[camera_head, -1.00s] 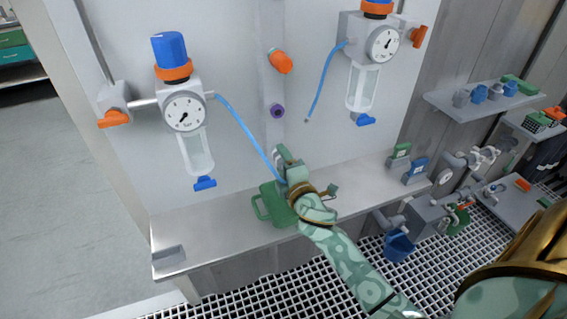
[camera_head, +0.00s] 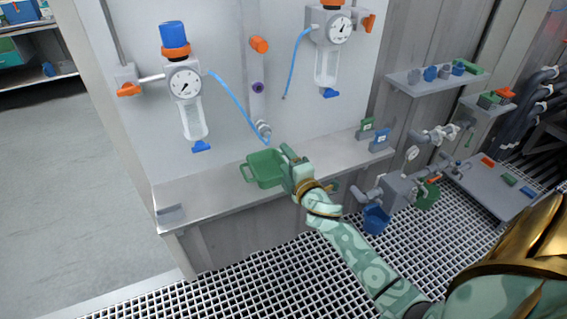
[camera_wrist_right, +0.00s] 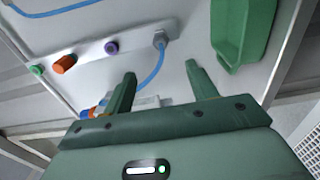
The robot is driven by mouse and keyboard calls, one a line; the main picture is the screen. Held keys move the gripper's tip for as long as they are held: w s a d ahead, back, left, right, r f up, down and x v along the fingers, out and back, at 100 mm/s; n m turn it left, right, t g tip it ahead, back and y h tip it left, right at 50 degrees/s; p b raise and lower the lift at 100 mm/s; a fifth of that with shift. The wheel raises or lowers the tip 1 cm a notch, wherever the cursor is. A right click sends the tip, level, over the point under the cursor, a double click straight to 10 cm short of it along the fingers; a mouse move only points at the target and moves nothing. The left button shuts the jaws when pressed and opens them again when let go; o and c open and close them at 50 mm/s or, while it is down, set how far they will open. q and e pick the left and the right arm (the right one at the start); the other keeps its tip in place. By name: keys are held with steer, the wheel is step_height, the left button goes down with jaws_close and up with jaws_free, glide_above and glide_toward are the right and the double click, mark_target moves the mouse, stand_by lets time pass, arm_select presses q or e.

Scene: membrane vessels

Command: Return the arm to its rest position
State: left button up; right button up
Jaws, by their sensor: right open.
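My right arm (camera_head: 350,245) comes in from the lower right in the head view. Its gripper (camera_head: 288,158) is just right of a green tray (camera_head: 262,182) on the metal bench. In the right wrist view the gripper's two fingers (camera_wrist_right: 159,80) stand apart with nothing held between them. The blue hose (camera_wrist_right: 150,77) shows behind the gap, running to a grey fitting (camera_wrist_right: 159,38). The green tray (camera_wrist_right: 226,45) is to the right of the fingers there. My left gripper is not in view.
Two gauge units (camera_head: 184,83) (camera_head: 340,27) hang on the wall panel above the bench (camera_head: 215,196). Small green and blue blocks (camera_head: 366,130) (camera_head: 379,142) stand at its right end. The floor at left is clear.

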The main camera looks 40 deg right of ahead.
steer(key=shift+s, duration=0.4)
stand_by(0.3)
steer(key=s+a+f+m+g+y, duration=0.1)
steer(key=s+a+f+m+g, duration=0.3)
steer(key=f, duration=0.6)
steer(key=s+d+f+m+g, duration=0.1)
steer(key=s+f+m+g, duration=0.1)
steer(key=s+f, duration=0.65)
steer(key=s+a+f+m+g+y, duration=0.1)
steer(key=s+a+f+m+g, duration=0.15)
steer(key=f, duration=1.05)
steer(key=s+a+f+m+g, duration=0.1)
steer(key=s+f+g, duration=0.1)
steer(key=s+f, duration=0.35)
steer(key=s+a+f+m+g+y, duration=0.1)
steer(key=s+f, duration=0.1)
steer(key=s, duration=0.6)
steer(key=s+a+f+m+g, duration=0.1)
steer(key=s+a+f+g, duration=0.15)
steer(key=s, duration=0.45)
steer(key=s+a+f+g, duration=0.1)
steer(key=s, duration=1)
steer(key=s+a+f+g+p, duration=0.1)
steer(key=s+a+f+g, duration=0.1)
steer(key=s, duration=0.9)
steer(key=shift+f+g+y, duration=0.2)
steer(key=shift+g+y, duration=0.1)
steer(key=shift+y, duration=0.1)
